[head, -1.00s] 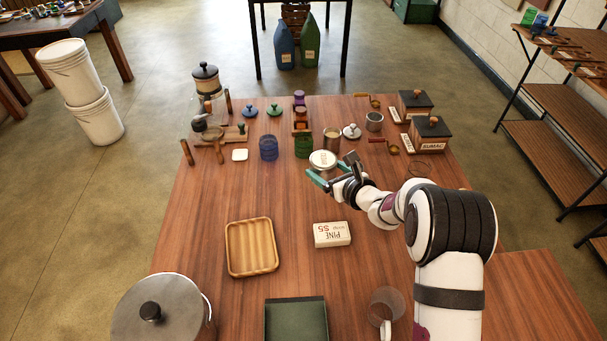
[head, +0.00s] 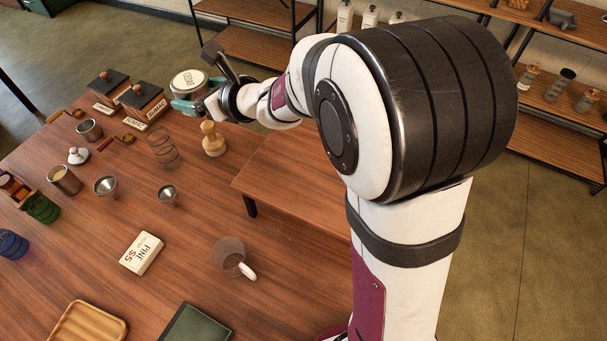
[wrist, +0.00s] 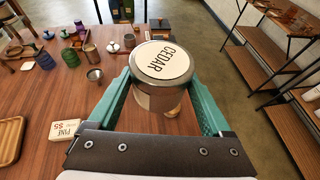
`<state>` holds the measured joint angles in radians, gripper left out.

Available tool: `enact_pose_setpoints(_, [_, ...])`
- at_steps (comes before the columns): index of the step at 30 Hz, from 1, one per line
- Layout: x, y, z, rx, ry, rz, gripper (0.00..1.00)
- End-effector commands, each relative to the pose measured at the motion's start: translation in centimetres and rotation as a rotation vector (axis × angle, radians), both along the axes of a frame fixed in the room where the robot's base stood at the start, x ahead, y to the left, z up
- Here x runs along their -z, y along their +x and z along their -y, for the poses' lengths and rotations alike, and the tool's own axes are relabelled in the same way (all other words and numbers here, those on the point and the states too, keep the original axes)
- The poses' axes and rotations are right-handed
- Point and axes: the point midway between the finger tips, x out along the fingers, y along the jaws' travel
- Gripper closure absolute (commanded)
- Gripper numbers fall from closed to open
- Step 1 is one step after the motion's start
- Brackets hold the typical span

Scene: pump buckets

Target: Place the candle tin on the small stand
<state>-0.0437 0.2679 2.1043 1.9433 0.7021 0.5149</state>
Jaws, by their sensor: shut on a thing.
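The candle tin (head: 190,82) is a silvery metal tin with a cream lid labelled CEDAR. It shows large in the wrist view (wrist: 160,64), where it looks roughly upright. My gripper (head: 188,103) has its green fingers on both sides of the tin and is shut on it. The tin is held in the air past the far right part of the big table.
Dark-lidded boxes (head: 142,100) are at the back. A PINE box (head: 142,252) and a clear cup (head: 228,255) lie nearer.

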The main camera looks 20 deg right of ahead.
Motion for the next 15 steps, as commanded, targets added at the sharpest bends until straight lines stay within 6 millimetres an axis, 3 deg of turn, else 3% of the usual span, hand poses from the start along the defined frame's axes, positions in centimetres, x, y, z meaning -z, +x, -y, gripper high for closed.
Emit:
enact_pose_setpoints(3, [-1.8,-1.2,4.1,0.085,-0.001,0.003,0.82])
enact_pose_setpoints(9, [-3.9,-3.7,9.4,0.172,-0.002,0.005,0.82])
enact_pose_setpoints(12, [-4.6,-5.0,10.8,0.156,-0.001,0.002,0.82])
enact_pose_setpoints(15, [-4.9,-5.7,10.7,0.085,-0.001,0.000,0.82])
